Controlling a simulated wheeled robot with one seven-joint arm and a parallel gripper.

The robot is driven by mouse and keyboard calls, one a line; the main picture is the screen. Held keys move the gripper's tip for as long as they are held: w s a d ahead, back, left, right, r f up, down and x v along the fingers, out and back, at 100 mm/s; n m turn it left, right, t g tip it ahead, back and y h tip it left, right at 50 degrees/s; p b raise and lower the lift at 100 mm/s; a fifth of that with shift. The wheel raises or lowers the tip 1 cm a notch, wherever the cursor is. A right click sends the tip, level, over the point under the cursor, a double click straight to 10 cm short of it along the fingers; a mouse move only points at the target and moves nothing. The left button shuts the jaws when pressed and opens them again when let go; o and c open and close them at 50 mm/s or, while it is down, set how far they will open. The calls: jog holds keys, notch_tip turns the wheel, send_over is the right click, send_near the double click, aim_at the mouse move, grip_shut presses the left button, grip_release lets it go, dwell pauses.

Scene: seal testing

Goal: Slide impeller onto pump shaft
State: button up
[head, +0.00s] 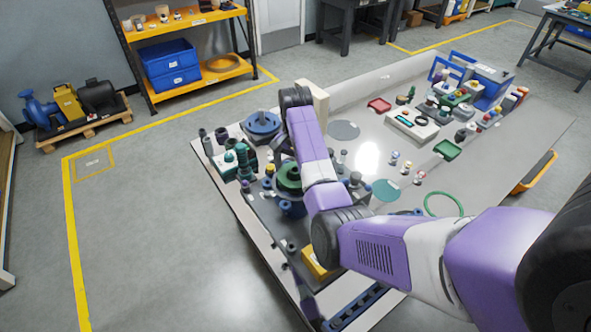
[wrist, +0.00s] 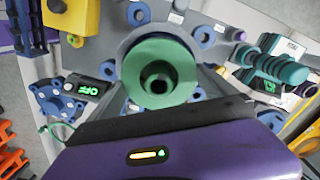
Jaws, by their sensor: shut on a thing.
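The green impeller (wrist: 140,65), a round disc with a dark hollow hub at its centre, faces my wrist camera. It also shows in the head view (head: 288,172). My gripper (wrist: 160,108) is shut on the impeller; its fingertips are largely hidden behind its dark front edge. The blue pump housing (head: 292,208) stands below the impeller in the head view, and its blue rim (wrist: 128,42) shows behind the disc in the wrist view. The pump shaft is not clearly visible, so I cannot tell whether the hub is around it.
A teal ribbed part (wrist: 275,66) stands right of the pump in the wrist view. A dark box with a lit display (wrist: 88,88) and a blue flanged part (wrist: 52,102) lie left. A yellow block (head: 318,264) is near the table's front. The grey table (head: 350,160) is clearer toward its middle.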

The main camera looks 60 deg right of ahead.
jog(key=shift+f, duration=0.65)
jog(key=shift+f+b, duration=0.3)
jog(key=shift+b, duration=0.05)
jog(key=o, duration=1.5)
jog(key=shift+f, duration=0.1)
notch_tip(320, 180, up, 5)
jog(key=shift+r+p, duration=0.1)
jog(key=shift+p, duration=0.45)
jog(key=shift+s, duration=0.1)
